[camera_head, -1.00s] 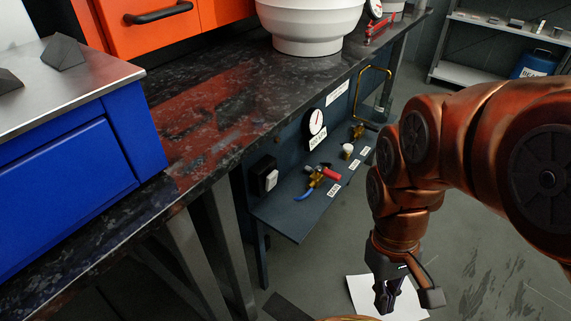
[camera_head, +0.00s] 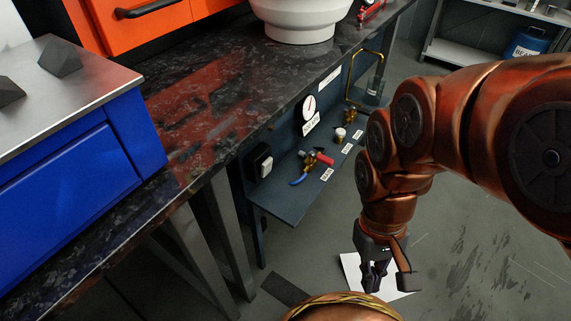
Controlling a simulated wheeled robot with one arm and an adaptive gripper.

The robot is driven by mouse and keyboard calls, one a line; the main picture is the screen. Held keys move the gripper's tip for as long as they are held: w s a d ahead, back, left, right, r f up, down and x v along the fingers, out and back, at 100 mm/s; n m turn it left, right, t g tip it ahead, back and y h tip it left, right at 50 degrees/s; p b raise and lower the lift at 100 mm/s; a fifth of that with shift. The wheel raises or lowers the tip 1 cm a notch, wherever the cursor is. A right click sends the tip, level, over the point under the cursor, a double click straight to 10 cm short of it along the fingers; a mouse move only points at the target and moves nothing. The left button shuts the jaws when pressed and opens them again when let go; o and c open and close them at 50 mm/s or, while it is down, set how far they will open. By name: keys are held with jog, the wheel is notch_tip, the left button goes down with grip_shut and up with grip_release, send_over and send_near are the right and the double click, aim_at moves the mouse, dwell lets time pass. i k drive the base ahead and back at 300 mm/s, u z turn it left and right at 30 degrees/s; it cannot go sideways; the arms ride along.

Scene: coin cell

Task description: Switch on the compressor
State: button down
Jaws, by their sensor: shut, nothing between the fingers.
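A black box with a white rocker-like face (camera_head: 265,165) is mounted on the dark blue panel under the counter, at its left end; it looks like a switch, but I cannot read its setting. A round white gauge (camera_head: 309,108) with a label sits on the panel to its right. A small valve with red and blue handles (camera_head: 315,162) stands on the panel's shelf. No separate compressor body is clear to me. My gripper (camera_head: 372,284) points down at the lower right, shut and empty, apart from the panel and to the right of the switch box.
The dark stone counter (camera_head: 230,110) overhangs the panel. A blue cabinet (camera_head: 80,190) stands at left, with a white bowl-shaped vessel (camera_head: 298,20) at the back. Metal legs (camera_head: 225,225) stand below the counter. A white sheet (camera_head: 352,267) lies beneath my gripper. Open floor is at right.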

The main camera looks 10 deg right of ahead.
aim_at(266, 165)
jog(key=z, duration=0.95)
jog(key=k, duration=1.1)
jog(key=u, duration=1.45)
jog(key=i, duration=0.5)
jog(key=u, duration=0.05)
